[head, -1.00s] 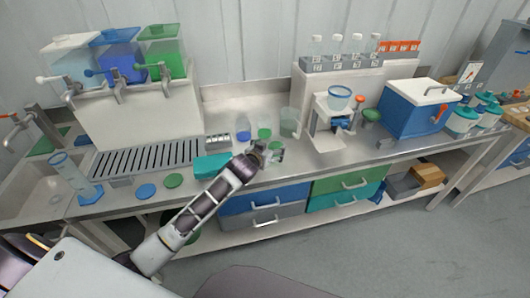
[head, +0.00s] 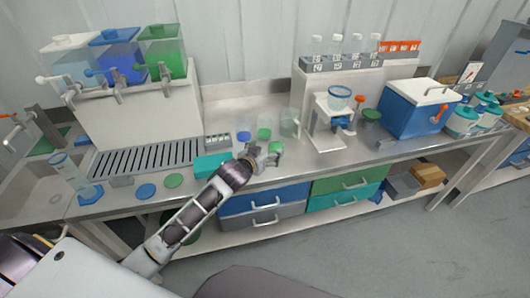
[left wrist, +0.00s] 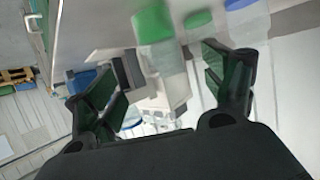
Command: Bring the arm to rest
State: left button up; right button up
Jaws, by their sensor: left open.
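My left gripper (head: 266,158) is over the front edge of the steel bench in the head view, in front of the small lidded jars. Its fingers are small there. In the left wrist view the two dark fingers of my left gripper (left wrist: 168,78) stand wide apart with nothing held between them. A green-lidded jar (left wrist: 154,25) shows beyond the fingers, blurred and tilted. My right gripper is in neither view.
A jar with a blue lid (head: 244,136), one with a green lid (head: 264,134) and a clear beaker (head: 289,124) stand close behind the gripper. A teal box (head: 212,165) is left of it. A white stand with a bowl (head: 339,99) is to the right. Open floor lies in front.

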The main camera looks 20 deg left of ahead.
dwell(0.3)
pick_arm(q)
jog(key=s+f+g, duration=0.3)
jog(key=s+f, duration=0.1)
jog(key=s, duration=0.6)
jog(key=s+f+m+g, duration=0.1)
jog(key=s+f+g, duration=0.3)
jog(key=s, duration=0.6)
jog(key=s+f+g, duration=0.3)
jog(key=s+f, duration=0.1)
jog(key=s, duration=0.6)
notch_tip(320, 180, down, 33)
jog(key=s+a+g+y, duration=0.1)
jog(key=s, duration=0.1)
jog(key=s+a+f, duration=0.2)
jog(key=s+f, duration=0.8)
jog(key=s, duration=0.1)
jog(key=s+a+f+g, duration=0.1)
jog(key=s+a+f, duration=0.2)
jog(key=s+f, duration=0.7)
jog(key=shift+s+a+m, duration=0.2)
jog(key=shift+s+m, duration=0.15)
jog(key=shift+m, duration=0.05)
